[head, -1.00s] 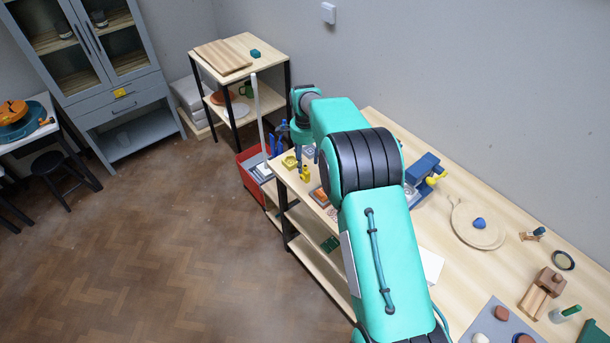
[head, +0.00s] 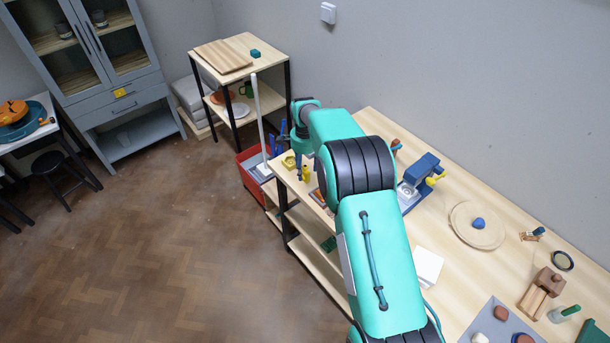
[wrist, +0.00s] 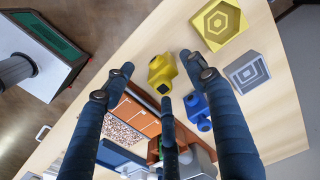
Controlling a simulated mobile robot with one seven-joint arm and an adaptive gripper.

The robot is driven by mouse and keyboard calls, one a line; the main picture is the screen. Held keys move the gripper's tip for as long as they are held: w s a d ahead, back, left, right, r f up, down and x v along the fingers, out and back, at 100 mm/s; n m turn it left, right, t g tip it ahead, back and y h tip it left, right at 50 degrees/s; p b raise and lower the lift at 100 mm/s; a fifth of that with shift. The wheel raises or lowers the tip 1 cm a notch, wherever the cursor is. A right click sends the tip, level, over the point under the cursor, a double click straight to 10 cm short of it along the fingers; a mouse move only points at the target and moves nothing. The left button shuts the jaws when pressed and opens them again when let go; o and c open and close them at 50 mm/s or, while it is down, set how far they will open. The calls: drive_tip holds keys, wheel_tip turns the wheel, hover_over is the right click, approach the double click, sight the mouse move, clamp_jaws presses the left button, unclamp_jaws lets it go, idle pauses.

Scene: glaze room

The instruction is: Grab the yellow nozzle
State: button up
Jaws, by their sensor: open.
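The yellow nozzle (wrist: 162,72) lies on the wooden bench top in the wrist view, a stubby piece with dark openings. In the head view the yellow nozzle (head: 305,174) is near the bench's far left end, just below my wrist. My gripper (wrist: 160,78) is open, with dark blue fingers spread around the nozzle in the picture and nothing held. I cannot tell the height left between fingertips and nozzle. In the head view my arm hides most of the fingers.
A blue fitting (wrist: 198,112) lies close to the nozzle. A yellow hexagon-marked block (wrist: 220,24) and a grey square-marked block (wrist: 249,75) sit farther off. An orange-brown tray (wrist: 140,112) is behind the fingers. A red bin (head: 247,160) stands past the bench end.

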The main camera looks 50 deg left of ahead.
sight(304, 169)
drive_tip(key=shift+f, duration=1.6)
drive_tip(key=c, duration=1.4)
